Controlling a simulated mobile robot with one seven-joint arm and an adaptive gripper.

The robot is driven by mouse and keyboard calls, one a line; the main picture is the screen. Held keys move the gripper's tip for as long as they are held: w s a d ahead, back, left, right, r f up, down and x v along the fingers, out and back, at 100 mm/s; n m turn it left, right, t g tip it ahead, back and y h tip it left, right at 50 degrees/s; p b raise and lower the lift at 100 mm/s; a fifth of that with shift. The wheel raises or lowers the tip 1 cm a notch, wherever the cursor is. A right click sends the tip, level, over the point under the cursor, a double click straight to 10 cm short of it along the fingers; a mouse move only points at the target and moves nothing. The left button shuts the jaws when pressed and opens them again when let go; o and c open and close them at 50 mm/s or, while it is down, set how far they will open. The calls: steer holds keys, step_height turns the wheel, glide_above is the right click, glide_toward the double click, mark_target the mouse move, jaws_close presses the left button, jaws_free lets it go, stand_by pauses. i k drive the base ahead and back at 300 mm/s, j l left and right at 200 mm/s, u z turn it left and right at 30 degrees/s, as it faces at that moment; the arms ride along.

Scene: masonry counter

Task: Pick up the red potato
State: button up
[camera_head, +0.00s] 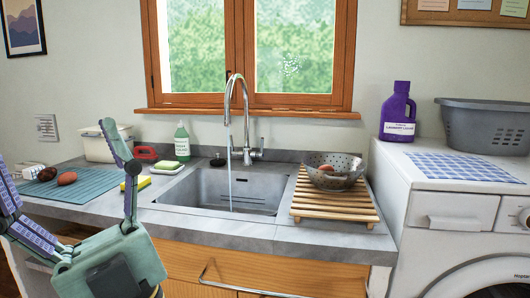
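A reddish-brown potato (67,178) lies on a blue-grey ribbed mat (88,187) at the left end of the counter. A darker brown potato-like item (47,174) lies just left of it. Another reddish item (325,168) shows in the metal colander (347,180); I cannot tell whether it is a potato. My gripper (54,143) is in the left foreground, its fingers spread wide and pointing up in the picture. Nothing shows between its fingers in contact with them. The potatoes appear in the gap between the fingers, beyond the gripper.
A sink (225,190) with running water from the tap (236,95) is mid-counter. The colander stands on a wooden rack (335,207). A washing machine (450,212) is at right.

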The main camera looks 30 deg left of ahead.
mark_target(47, 174)
steer(key=j+u, duration=0.15)
steer(key=j, duration=0.75)
steer(key=j+u, duration=0.15)
steer(key=j, duration=0.8)
steer(key=j+u, duration=0.15)
steer(key=j, duration=0.75)
steer(key=j+u, duration=0.15)
steer(key=j, duration=0.8)
steer(key=i+j, duration=0.15)
steer(key=i, duration=0.15)
steer(key=i+j, duration=0.1)
steer(key=i, duration=0.15)
steer(key=j+u, duration=0.05)
